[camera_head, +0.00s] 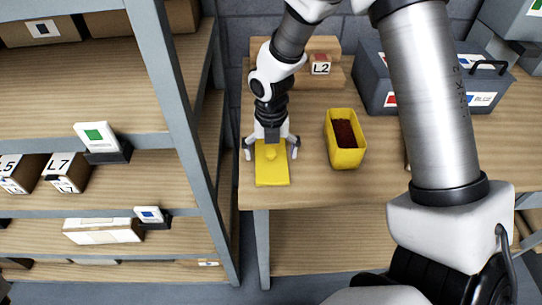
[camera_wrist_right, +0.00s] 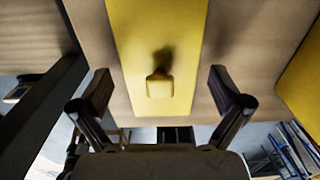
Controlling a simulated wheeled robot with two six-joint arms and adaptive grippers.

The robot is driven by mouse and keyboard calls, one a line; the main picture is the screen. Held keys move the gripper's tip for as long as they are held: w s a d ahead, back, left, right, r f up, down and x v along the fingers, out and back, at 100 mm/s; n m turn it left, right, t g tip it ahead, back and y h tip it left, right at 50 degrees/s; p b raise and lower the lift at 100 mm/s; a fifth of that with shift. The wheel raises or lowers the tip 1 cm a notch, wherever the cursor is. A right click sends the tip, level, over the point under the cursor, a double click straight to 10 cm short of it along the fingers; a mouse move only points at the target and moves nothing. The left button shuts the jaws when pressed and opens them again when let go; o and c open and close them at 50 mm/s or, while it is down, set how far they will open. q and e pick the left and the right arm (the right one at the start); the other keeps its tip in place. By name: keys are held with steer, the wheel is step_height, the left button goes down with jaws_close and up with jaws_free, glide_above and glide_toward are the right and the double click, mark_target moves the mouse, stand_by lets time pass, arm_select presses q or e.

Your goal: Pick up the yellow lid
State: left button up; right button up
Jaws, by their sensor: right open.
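The yellow lid (camera_head: 272,176) lies flat on the wooden table near its left front edge. It is a rectangular plate with a small raised knob, and it fills the middle of the right wrist view (camera_wrist_right: 160,40), where the knob (camera_wrist_right: 159,85) shows clearly. My right gripper (camera_head: 271,149) is above the lid, pointing down. Its fingers are open, one on each side of the lid, with the knob between them in the right wrist view (camera_wrist_right: 162,95). I cannot tell how far the fingertips are from the table. My left gripper is not in view.
A yellow open bin (camera_head: 345,157) with dark red contents stands right of the lid. A grey toolbox (camera_head: 432,88) and wooden step with an L2 box (camera_head: 320,65) are behind. A shelf rack (camera_head: 190,130) with boxes stands close on the left.

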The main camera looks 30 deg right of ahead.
steer(key=shift+r, duration=0.1)
steer(key=shift+s+a+r, duration=0.1)
steer(key=shift+s, duration=0.05)
steer(key=c, duration=1.3)
steer(key=shift+s, duration=0.15)
steer(key=shift+c, duration=1.1)
